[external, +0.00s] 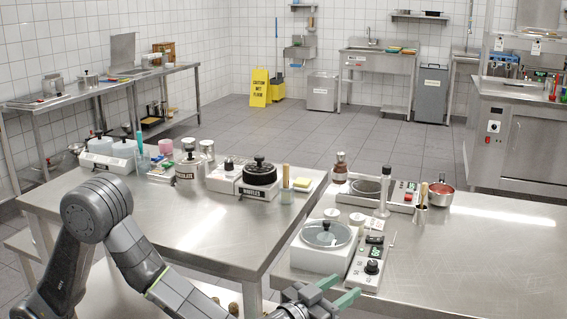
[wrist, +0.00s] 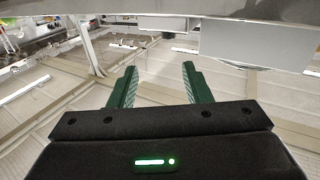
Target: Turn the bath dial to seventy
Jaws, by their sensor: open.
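A white bath unit (external: 318,260) with a round glass lid stands at the near left of the right steel table in the external view. Beside it on the right is a narrow white control panel (external: 360,277) with a small lit display and a black dial (external: 372,267) at its near end. The dial's setting is too small to read. My gripper (external: 341,289), with green fingers, is open and empty at the near edge of this table, left of and nearer than the dial. In the wrist view my gripper (wrist: 159,66) has nothing between its fingers; the dial does not show there.
A tall bottle (external: 382,200), a cup with tools (external: 421,213) and a copper pan (external: 441,195) stand behind the panel. The left table (external: 200,228) carries several pots and appliances along its back. The right part of the right table (external: 480,250) is clear.

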